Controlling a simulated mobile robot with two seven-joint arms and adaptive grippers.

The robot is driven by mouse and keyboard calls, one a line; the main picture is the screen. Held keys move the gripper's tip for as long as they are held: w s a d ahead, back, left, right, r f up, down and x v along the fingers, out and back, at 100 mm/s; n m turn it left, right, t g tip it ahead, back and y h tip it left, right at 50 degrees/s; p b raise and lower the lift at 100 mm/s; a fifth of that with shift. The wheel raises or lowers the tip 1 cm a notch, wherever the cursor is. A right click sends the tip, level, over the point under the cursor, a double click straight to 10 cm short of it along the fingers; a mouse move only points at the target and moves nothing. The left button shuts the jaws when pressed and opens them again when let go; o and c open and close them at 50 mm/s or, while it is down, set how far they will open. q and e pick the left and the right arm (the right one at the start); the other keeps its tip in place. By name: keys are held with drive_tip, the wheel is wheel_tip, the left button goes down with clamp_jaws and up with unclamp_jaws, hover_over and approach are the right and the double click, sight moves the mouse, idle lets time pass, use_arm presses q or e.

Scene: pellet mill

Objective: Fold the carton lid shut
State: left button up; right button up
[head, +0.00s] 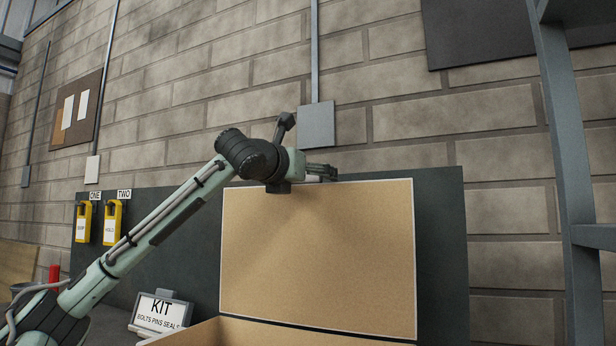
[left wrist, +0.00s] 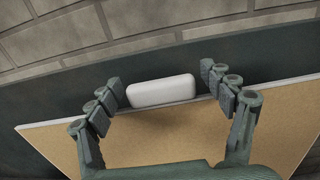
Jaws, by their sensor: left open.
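The carton lid (head: 318,265) is a tan panel with pale edges, standing upright and open. Part of the carton (head: 215,333) shows at the bottom of the head view; the rest is out of frame. My left gripper (head: 325,171) is at the lid's top edge. In the left wrist view my left gripper (left wrist: 163,82) is open, its fingers apart on either side of a white rounded tab (left wrist: 162,90) at the edge of the lid (left wrist: 155,140). Whether the fingers touch the lid is not clear. My right gripper is not in view.
A dark panel (head: 440,250) stands behind the lid, before a block wall. A KIT sign (head: 161,312) stands left of the carton. Two yellow holders (head: 83,222) hang at the left. A grey metal frame (head: 570,200) rises at the right.

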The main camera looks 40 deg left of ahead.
use_arm(q)
drive_tip(key=c, duration=1.7)
drive_tip(key=shift+c, duration=0.2)
